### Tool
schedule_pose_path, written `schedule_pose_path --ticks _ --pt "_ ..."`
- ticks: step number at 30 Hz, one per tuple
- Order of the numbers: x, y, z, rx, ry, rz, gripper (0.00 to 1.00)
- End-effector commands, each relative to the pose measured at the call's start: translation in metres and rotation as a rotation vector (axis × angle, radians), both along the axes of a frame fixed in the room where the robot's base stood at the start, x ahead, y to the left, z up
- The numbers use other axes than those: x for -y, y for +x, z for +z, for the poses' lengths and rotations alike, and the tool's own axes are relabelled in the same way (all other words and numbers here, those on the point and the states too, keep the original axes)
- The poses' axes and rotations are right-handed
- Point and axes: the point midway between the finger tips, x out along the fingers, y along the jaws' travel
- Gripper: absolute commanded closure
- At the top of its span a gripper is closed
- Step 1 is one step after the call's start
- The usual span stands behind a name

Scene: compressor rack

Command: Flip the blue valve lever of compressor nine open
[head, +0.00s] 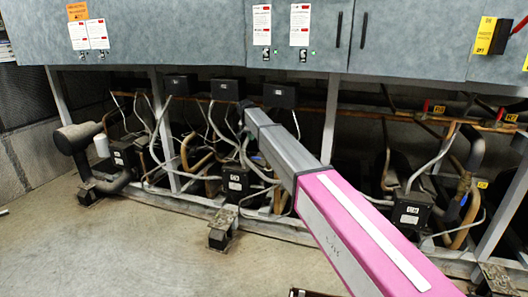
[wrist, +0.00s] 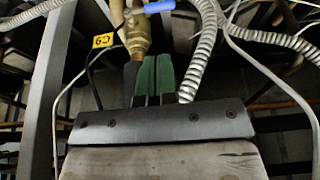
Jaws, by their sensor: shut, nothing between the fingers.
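The blue valve lever (wrist: 158,6) shows at the top of the wrist view, roughly crosswise and partly cut off by the frame edge. It sits by a brass valve body (wrist: 138,30) on a copper pipe. My gripper (wrist: 155,57) has its green-padded fingers together with nothing between them. The fingertips are just below the lever and beside the brass valve in the picture; I cannot tell whether they touch it. In the head view, my gripper (head: 243,108) is at the far end of the arm among the pipes, and the lever cannot be made out there.
A yellow tag (wrist: 103,41) hangs left of the valve, its text hard to read. A ribbed metal conduit (wrist: 202,55) runs close right of the fingers. A grey rack post (wrist: 48,90) stands left.

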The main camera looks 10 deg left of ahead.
Motion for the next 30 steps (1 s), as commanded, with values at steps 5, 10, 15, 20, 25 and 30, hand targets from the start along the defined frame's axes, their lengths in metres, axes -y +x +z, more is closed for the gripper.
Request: schedule_pose_path --ticks 5,10,15,20,25,30 --pt "-0.013 0.001 0.008 0.006 0.003 -0.002 1.0" --pt "-0.012 0.001 0.007 0.006 0.003 -0.002 1.0" --pt "-0.012 0.002 0.005 0.005 0.003 -0.001 1.0" --pt "-0.012 0.008 -0.011 0.004 0.002 -0.001 1.0" --pt "-0.011 0.019 -0.038 0.004 0.002 -0.001 1.0" --pt "-0.01 0.031 -0.068 0.004 0.002 -0.001 1.0"
